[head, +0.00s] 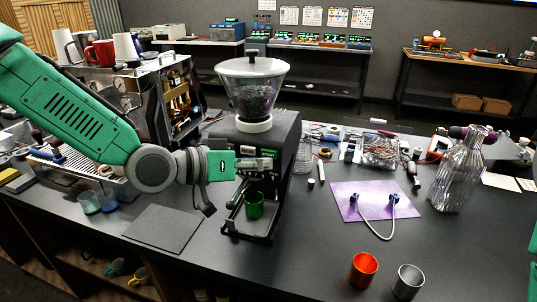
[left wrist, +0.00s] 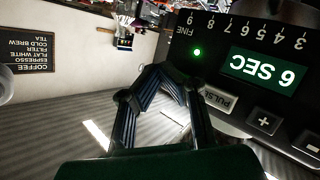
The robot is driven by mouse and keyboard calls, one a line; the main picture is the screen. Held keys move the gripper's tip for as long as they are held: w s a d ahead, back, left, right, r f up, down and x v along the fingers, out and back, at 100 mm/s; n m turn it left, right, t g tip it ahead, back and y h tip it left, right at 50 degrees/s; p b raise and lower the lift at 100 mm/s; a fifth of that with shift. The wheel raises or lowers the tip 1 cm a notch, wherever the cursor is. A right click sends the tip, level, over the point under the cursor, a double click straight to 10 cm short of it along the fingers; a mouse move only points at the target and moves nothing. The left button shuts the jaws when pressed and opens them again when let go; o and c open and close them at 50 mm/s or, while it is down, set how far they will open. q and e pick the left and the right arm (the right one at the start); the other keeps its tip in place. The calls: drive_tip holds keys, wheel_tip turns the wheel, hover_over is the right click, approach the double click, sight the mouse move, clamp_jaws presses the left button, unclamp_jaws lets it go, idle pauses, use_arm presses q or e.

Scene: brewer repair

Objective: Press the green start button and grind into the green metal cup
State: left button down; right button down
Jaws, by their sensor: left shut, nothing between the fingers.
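The coffee grinder (head: 280,133) stands on the dark table, with a clear hopper of beans (head: 252,92) on top. The green metal cup (head: 254,206) stands upright under it, at the front. My left gripper (head: 243,166) is at the grinder's front panel, above the cup. In the left wrist view its fingers (left wrist: 158,73) are shut and empty, with the tips close to the panel. I cannot tell whether they touch it. The panel is upside down there, with a small round green light or button (left wrist: 197,52), a "6 SEC" display (left wrist: 263,72) and a PULSE key (left wrist: 219,98).
An espresso machine (head: 100,88) stands at the left behind my left arm. An orange cup (head: 363,269) and a grey metal cup (head: 408,281) stand at the front right.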

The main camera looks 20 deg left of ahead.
idle(0.4)
use_arm(q)
drive_tip(key=shift+w, duration=0.35)
drive_tip(key=shift+w+r, duration=0.1)
drive_tip(key=shift+w, duration=0.25)
idle(0.7)
drive_tip(key=shift+s, duration=0.8)
drive_tip(key=shift+s+p, duration=0.3)
drive_tip(key=shift+s, duration=2.2)
